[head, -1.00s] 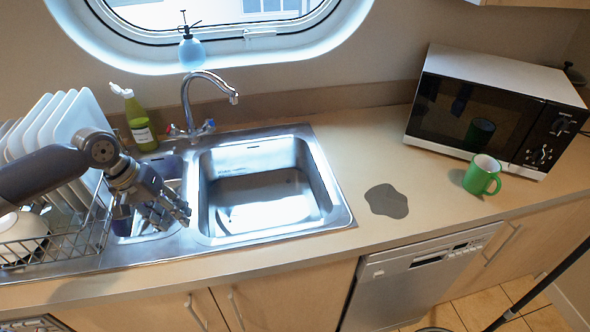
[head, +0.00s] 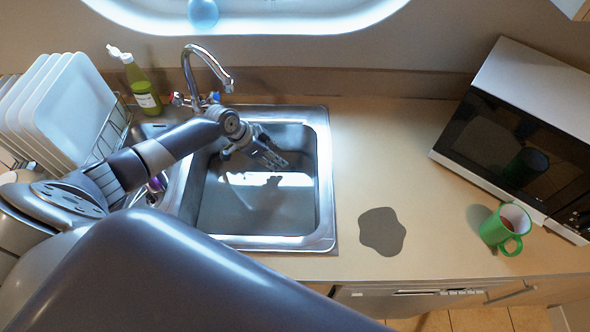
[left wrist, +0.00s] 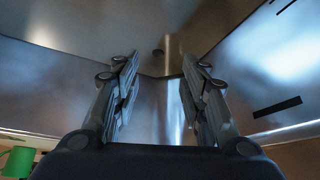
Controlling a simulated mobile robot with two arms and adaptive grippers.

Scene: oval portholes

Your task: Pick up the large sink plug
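I cannot make out a large sink plug for certain. The steel sink basin (head: 225,215) is in the middle of the head view, with a gripper-shaped dark patch on its floor. My left gripper (head: 275,158) is over the far part of the basin, apart from its floor. In the left wrist view my left gripper (left wrist: 158,85) has its two fingers spread with nothing between them. My right gripper is not in view.
The tap (head: 205,68) rises behind the basin. A green bottle (head: 143,88) and racked plates (head: 72,110) stand left. A grey patch (head: 381,231), a green mug (head: 502,230) and a microwave (head: 510,130) are right. Counter between basin and microwave is otherwise clear.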

